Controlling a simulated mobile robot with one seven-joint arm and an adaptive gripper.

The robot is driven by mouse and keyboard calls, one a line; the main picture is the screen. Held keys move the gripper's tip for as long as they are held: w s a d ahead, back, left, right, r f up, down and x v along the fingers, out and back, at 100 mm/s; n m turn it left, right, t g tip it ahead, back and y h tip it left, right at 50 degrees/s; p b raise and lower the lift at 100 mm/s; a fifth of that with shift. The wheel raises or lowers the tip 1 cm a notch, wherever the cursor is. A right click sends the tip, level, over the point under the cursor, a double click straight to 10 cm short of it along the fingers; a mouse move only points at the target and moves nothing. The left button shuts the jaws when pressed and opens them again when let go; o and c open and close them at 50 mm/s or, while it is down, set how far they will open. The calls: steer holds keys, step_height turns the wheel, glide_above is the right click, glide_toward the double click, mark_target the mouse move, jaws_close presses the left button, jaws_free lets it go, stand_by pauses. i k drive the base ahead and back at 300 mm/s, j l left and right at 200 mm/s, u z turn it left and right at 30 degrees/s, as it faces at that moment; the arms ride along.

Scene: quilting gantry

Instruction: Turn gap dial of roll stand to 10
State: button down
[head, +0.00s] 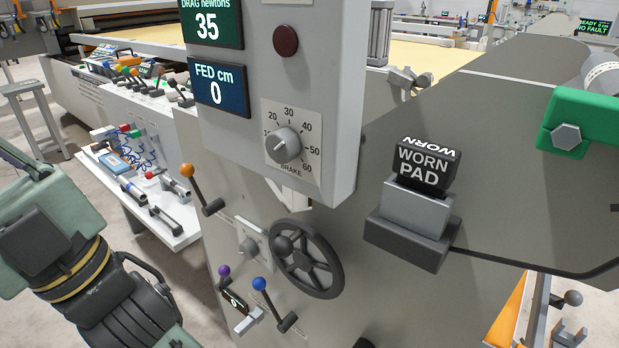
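The roll stand is a grey upright panel (380,310) in the middle of the head view. No dial with a readable gap label shows. A small grey knob on a pale plate (250,246) sits left of the black handwheel (306,259); its markings are too small to read and the wheel partly covers the plate. The large dial (284,146) above is labelled BRAKE, with numbers up to 60. My gripper (140,305) is a black body at the lower left, apart from the panel. Its fingertips are not clearly visible, so its opening is unclear.
An orange-knobbed lever (189,172), a purple-knobbed lever (225,272) and a blue-knobbed lever (261,285) stick out around the knob. The box with displays reading 35 and 0 (221,86) overhangs above. A WORN PAD block (425,165) sits right. A white tool shelf (180,238) stands left.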

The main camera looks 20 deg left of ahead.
mark_target(249, 250)
steer(key=k+j+u, duration=0.25)
steer(key=u, duration=0.25)
steer(key=k+j+u, duration=0.2)
steer(key=j+u, duration=0.25)
steer(key=l, duration=0.1)
